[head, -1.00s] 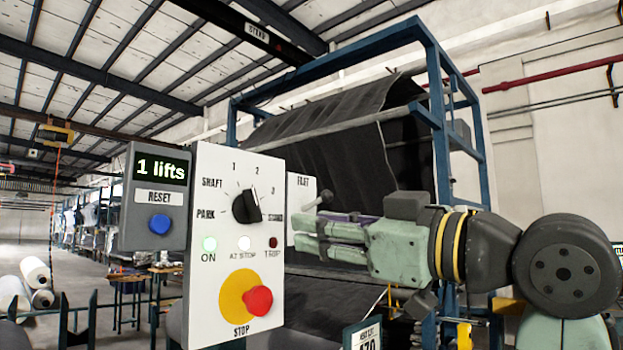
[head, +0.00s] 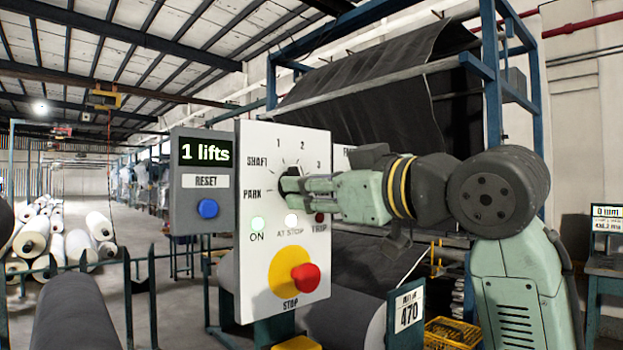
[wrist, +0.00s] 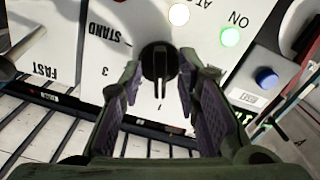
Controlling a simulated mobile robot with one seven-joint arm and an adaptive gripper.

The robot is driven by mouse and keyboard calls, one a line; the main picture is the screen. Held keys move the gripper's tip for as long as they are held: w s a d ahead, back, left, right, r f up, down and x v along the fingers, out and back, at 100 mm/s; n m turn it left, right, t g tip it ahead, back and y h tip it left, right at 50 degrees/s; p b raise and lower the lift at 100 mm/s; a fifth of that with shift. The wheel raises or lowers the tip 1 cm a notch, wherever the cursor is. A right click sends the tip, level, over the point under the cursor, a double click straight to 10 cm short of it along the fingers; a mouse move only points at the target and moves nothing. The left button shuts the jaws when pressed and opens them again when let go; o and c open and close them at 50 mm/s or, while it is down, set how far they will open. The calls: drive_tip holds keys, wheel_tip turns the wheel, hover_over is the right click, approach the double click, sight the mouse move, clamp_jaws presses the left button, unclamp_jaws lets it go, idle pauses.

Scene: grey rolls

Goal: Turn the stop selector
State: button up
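The stop selector, a black knob (head: 291,184) on a white panel (head: 255,220), has a printed dial with PARK, SHAFT, 1, 2 and 3. In the wrist view the knob (wrist: 158,62) sits between the fingertips. My gripper (head: 307,186) is at the knob from the right in the head view. The wrist view shows my gripper (wrist: 161,68) open, one finger on each side of the knob, with gaps visible. The fingers partly cover the knob and the STAND side of the dial in the head view.
A red stop button (head: 305,277) on yellow sits below the knob. The ON lamp (head: 257,223) glows green, AT STOP (head: 291,220) glows white; the TRIP lamp (head: 319,218) is dark red. A grey box (head: 206,180) reads "1 lifts" above a blue RESET button (head: 207,208).

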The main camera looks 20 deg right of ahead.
drive_tip(key=shift+w, duration=0.1)
drive_tip(key=shift+c, duration=0.4)
clamp_jaws()
